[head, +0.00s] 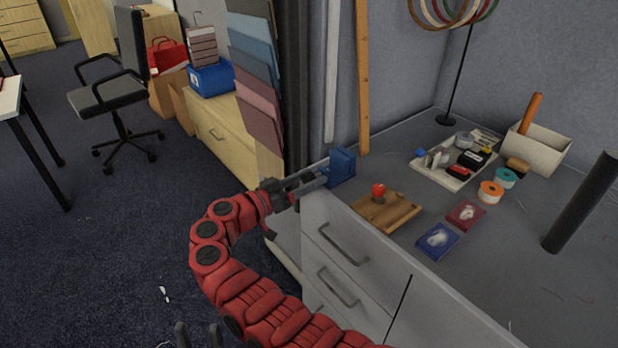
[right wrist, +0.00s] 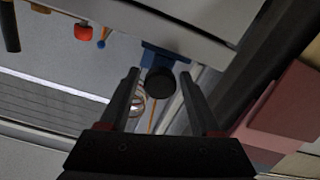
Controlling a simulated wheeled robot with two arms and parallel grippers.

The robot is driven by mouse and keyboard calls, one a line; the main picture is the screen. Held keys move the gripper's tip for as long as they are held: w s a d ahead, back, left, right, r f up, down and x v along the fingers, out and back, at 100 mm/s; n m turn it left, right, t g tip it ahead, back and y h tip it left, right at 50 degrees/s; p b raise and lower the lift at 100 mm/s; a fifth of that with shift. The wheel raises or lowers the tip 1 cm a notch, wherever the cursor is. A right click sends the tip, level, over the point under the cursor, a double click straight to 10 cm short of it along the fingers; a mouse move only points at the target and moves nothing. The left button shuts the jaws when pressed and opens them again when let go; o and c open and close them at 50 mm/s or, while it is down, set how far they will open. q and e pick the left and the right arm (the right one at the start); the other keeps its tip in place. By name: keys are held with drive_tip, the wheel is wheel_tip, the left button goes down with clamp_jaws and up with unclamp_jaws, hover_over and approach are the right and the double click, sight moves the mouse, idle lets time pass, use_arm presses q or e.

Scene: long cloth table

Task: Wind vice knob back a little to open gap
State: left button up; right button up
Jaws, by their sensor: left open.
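The blue vice (head: 340,166) stands at the near left corner of the grey table. It also shows in the right wrist view (right wrist: 155,56), with its round dark knob (right wrist: 160,84) facing the camera. My right gripper (head: 308,181) is beside the vice at the table edge. In the right wrist view my right gripper (right wrist: 160,76) is open, with one finger on each side of the knob and a visible gap to both sides. The knob is hidden by the gripper in the head view. My left gripper (head: 199,336) is open and empty at the bottom edge, away from the vice.
A wooden tray with a red knob (head: 387,211), blue and red packets (head: 437,240) and a tray of small items (head: 456,160) lie on the table. Drawers with handles (head: 342,246) are below. Hanging coloured sheets (head: 256,75) are behind the vice to the left.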

clamp_jaws()
drive_tip(key=n+p, duration=0.2)
drive_tip(key=n, duration=0.1)
drive_tip(key=shift+r+p, duration=0.2)
drive_tip(key=shift+p, duration=0.2)
drive_tip(key=shift+f+n+p, duration=0.1)
drive_tip(key=shift+n+p, duration=1.05)
drive_tip(key=shift+n, duration=0.75)
drive_tip(key=shift+o, duration=1.4)
unclamp_jaws()
drive_tip(key=shift+f, duration=0.1)
drive_tip(key=shift+f, duration=0.1)
